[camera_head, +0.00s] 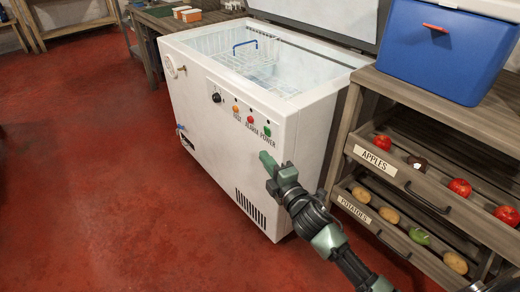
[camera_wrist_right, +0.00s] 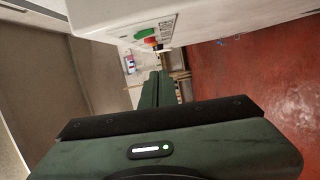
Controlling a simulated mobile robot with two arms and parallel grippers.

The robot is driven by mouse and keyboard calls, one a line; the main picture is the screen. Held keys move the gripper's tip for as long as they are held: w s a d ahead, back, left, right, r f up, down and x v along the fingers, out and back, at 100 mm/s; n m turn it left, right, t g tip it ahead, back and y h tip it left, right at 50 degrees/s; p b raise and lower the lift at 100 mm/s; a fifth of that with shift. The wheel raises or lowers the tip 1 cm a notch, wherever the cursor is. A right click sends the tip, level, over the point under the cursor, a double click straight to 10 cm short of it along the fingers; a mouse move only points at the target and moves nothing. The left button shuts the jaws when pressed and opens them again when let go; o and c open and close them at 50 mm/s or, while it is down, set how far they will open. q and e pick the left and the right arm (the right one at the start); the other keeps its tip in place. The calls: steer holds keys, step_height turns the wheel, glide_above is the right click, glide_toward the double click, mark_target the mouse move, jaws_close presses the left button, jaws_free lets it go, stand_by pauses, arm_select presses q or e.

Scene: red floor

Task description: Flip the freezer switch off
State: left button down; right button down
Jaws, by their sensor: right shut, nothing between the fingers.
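The white chest freezer (camera_head: 225,130) stands open with its lid raised. Its front panel has a black knob (camera_head: 216,98), an orange light, a red alarm light (camera_head: 250,119) and a green power switch (camera_head: 267,131). My right gripper (camera_head: 266,158) is shut and empty, just below and apart from the green switch in the head view. In the right wrist view the shut fingers (camera_wrist_right: 158,88) point toward the panel edge, with the green switch (camera_wrist_right: 146,36) above them. Whether the switch is on or off is too small to tell. My left gripper is not in view.
A wooden shelf with drawers labelled apples (camera_head: 376,161) and potatoes (camera_head: 353,210) stands close on the right, beside my right arm. A blue cooler (camera_head: 440,50) sits on top. A wire basket (camera_head: 240,45) hangs inside the freezer. The red floor (camera_head: 100,190) at left is clear.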

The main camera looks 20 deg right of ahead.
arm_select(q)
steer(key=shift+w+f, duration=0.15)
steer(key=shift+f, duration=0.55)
arm_select(e)
steer(key=shift+s+d, duration=0.1)
steer(key=shift+s, duration=1.8)
